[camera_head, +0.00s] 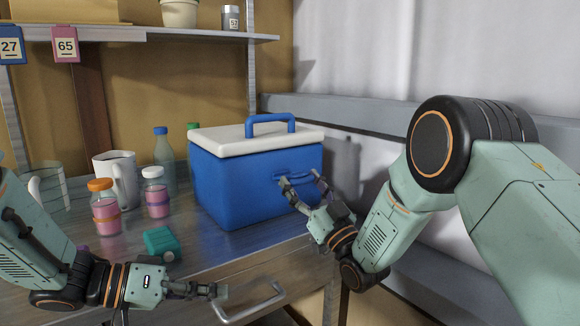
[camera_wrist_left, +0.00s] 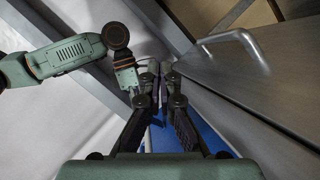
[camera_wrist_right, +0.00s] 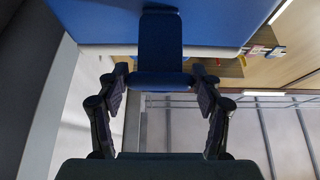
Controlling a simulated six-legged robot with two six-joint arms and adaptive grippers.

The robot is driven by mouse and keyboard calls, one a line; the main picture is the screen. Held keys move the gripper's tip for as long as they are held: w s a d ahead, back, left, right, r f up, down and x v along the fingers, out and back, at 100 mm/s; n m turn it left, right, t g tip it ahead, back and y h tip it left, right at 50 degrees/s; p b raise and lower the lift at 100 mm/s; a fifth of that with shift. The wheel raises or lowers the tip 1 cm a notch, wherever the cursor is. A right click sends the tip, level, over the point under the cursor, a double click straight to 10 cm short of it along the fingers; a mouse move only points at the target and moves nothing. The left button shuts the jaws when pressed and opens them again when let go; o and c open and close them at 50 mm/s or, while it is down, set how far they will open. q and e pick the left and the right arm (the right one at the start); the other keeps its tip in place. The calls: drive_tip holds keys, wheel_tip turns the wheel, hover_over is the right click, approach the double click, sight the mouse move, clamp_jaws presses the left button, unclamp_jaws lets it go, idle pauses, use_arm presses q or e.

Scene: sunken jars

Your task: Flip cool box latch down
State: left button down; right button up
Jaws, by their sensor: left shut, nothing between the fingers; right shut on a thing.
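The cool box (camera_head: 235,185) is blue with a white lid (camera_head: 225,138) and a blue carrying handle, and stands on the counter. Its blue latch (camera_head: 296,177) is on the near right face. My right gripper (camera_head: 302,181) is at that face, with its fingers shut on the latch. In the right wrist view the latch (camera_wrist_right: 160,55) hangs between the two fingertips (camera_wrist_right: 162,78). My left gripper (camera_head: 221,291) is shut and empty at the counter's front, beside the metal drawer handle (camera_head: 268,306). The left wrist view shows its fingertips together (camera_wrist_left: 160,70).
Left of the box are two pink-filled jars (camera_head: 105,212) (camera_head: 156,195), a white mug (camera_head: 118,180), a glass jug (camera_head: 50,188) and bottles. A teal block (camera_head: 161,244) lies near the counter edge. A shelf (camera_head: 200,34) runs above. A wall rail is behind my right arm.

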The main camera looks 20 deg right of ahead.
use_arm(q)
drive_tip(key=w+d+r+m+t, duration=0.1)
drive_tip(key=w+d+r+m, duration=0.25)
drive_tip(key=w+r, duration=0.75)
use_arm(e)
drive_tip(key=shift+a+f, duration=0.1)
drive_tip(key=shift+f, duration=0.2)
use_arm(q)
wheel_tip(320, 180, up, 9)
drive_tip(key=m+t+h, duration=0.1)
hover_over(290, 176)
drive_tip(key=w, duration=0.1)
drive_tip(key=shift+w+a+f, duration=0.1)
drive_tip(key=shift+a+f, duration=0.05)
drive_tip(key=shift+a, duration=0.1)
drive_tip(key=shift+s+d+f, duration=0.1)
drive_tip(key=shift+s+f, duration=0.1)
drive_tip(key=shift+f, duration=0.45)
drive_tip(key=shift+s+d+f, duration=0.1)
drive_tip(key=shift+s+f, duration=0.1)
drive_tip(key=shift+f, duration=0.4)
drive_tip(key=shift+s+d+f, duration=0.1)
drive_tip(key=shift+s+f, duration=0.1)
drive_tip(key=shift+f, duration=0.45)
use_arm(e)
drive_tip(key=shift+r, duration=0.1)
